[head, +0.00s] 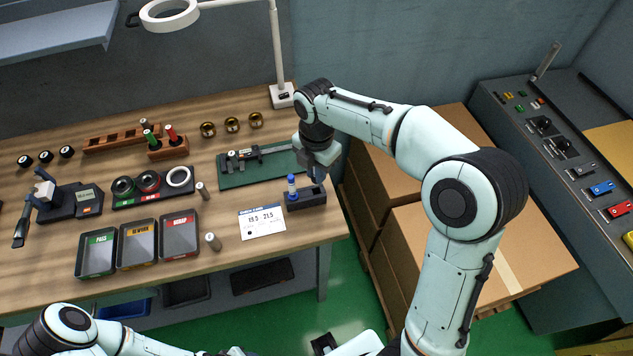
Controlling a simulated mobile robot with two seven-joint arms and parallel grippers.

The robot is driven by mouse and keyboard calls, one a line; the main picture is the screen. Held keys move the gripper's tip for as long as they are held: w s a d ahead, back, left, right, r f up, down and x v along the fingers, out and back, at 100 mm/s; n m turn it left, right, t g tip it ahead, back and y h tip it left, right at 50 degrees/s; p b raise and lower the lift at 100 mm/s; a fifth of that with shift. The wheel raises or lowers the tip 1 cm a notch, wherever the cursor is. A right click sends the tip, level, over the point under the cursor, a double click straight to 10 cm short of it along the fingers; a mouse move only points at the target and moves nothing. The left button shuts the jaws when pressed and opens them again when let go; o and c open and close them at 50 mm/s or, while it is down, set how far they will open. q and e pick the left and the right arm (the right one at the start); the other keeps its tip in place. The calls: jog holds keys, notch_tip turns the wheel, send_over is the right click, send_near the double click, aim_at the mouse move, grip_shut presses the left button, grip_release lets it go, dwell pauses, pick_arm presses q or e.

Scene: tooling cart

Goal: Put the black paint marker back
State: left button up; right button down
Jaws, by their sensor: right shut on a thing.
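My right gripper (318,172) is shut at the right end of the worktable, just above the right part of a small dark block (306,199). What it holds is mostly hidden by the fingers; I take it to be the black paint marker, but its color and shape do not show clearly. A blue-topped piece (292,186) stands in the left part of that block.
A white card (262,223), three trays (138,244), standing pins (213,241) and a ring holder (151,198) fill the front. A lamp (282,94) stands behind. Cardboard boxes (433,232) lie right of the table.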

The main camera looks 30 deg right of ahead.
jog(key=shift+f, duration=2.25)
jog(key=shift+b, duration=0.3)
jog(key=shift+f, duration=0.4)
jog(key=c, duration=1.1)
grip_release()
jog(key=shift+r, duration=0.15)
